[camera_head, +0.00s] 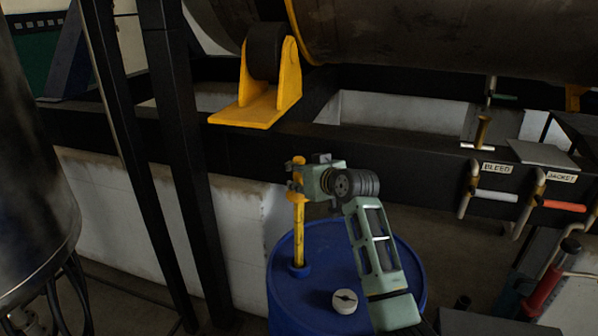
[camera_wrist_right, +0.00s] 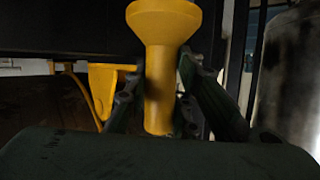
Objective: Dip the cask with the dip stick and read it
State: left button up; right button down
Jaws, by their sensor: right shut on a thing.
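The blue cask (camera_head: 325,262) stands upright at the lower middle of the head view. The yellow dip stick (camera_head: 299,234) stands nearly upright over the left part of its top, and its lower end meets a blue collar (camera_head: 300,270). How far it reaches inside is hidden. My right gripper (camera_head: 298,182) is shut on the stick near its upper end. In the right wrist view the stick's flared yellow head (camera_wrist_right: 163,22) rises above the fingers. No reading marks can be made out. My left gripper is not in view.
A white round cap (camera_head: 345,301) lies on the cask top. Dark steel posts (camera_head: 178,150) stand left of the cask. Valves labelled BLEED (camera_head: 496,168) and JACKET (camera_head: 561,177) are at right. A yellow roller bracket (camera_head: 262,98) and large vessel (camera_head: 430,38) are behind.

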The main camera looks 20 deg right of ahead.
jog(key=b, duration=0.3)
send_over(301, 248)
jog(key=shift+w+a+f, duration=0.1)
jog(key=shift+w+f, duration=0.05)
jog(key=shift+f, duration=0.9)
jog(key=shift+w+a+f, duration=0.1)
jog(key=shift+w+f, duration=0.05)
jog(key=shift+f, duration=0.85)
jog(key=shift+w+f, duration=0.15)
jog(key=shift+f, duration=0.9)
jog(key=shift+f+b, duration=2.1)
jog(key=shift+f, duration=2.25)
jog(key=shift+f+b, duration=1.6)
jog(key=shift+f, duration=1.05)
jog(key=shift+f+b, duration=2.05)
jog(key=shift+f, duration=1)
